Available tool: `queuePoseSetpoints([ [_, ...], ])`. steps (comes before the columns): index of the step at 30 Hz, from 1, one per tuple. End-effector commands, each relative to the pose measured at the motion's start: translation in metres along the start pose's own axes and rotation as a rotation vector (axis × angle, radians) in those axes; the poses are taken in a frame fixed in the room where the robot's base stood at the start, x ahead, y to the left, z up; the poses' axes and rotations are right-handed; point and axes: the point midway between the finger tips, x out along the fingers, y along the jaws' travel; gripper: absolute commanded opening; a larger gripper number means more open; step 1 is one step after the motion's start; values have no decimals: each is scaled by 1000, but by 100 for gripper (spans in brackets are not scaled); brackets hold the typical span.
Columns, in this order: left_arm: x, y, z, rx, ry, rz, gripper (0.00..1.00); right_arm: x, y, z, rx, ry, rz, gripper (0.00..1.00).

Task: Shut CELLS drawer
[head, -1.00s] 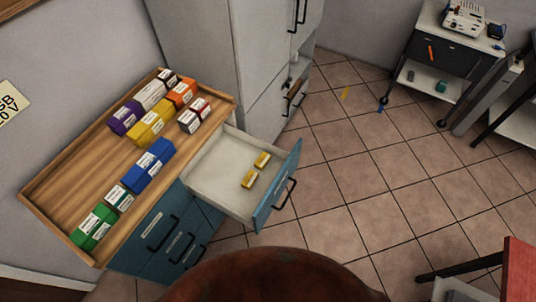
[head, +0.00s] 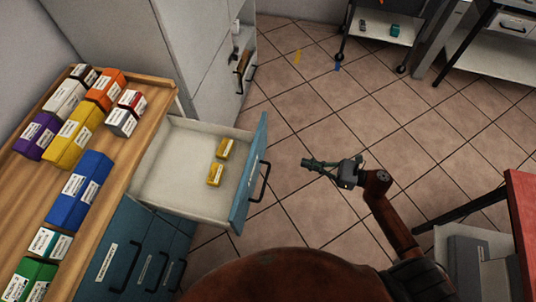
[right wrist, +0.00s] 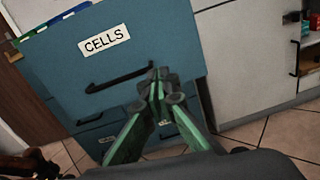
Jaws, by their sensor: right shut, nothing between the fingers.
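The CELLS drawer (head: 185,175) is pulled out from the blue cabinet in the head view, with two yellow boxes inside. Its blue front (head: 248,185) has a black handle (head: 262,181). In the right wrist view the drawer front (right wrist: 165,55) faces me with its white CELLS label (right wrist: 104,41) and handle (right wrist: 118,79). My right gripper (head: 306,163) is shut and empty, out in front of the drawer and apart from it. In the right wrist view its fingertips (right wrist: 157,76) show before the front, right of the handle. My left gripper is not in view.
A wooden top (head: 95,165) with several coloured boxes lies above the shut drawers (head: 140,255). A tall pale cabinet (head: 185,60) stands behind the open drawer. A red-topped table (head: 522,215) is at the right. Tiled floor is clear between them.

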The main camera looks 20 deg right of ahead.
Motion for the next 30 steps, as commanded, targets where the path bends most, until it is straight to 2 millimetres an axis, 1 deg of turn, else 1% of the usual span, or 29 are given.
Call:
queuePoseSetpoints([
  [1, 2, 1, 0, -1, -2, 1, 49, 3, 5, 2, -48, 4, 27, 0],
  [3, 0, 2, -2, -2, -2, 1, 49, 7, 10, 6, -84, 5, 48, 0],
  [5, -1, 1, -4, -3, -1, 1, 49, 12, 11, 7, -92, 4, 52, 0],
  [8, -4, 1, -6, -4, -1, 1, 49, 26, 11, 8, -90, 3, 51, 0],
  [18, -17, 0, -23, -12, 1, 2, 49, 95, 14, 6, -86, 2, 48, 0],
  [21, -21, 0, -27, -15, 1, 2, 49, 113, 15, 6, -85, 2, 48, 0],
  [27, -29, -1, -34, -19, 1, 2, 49, 136, 16, 6, -84, 3, 47, 0],
  [30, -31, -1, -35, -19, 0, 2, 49, 141, 16, 6, -84, 4, 45, 0],
])
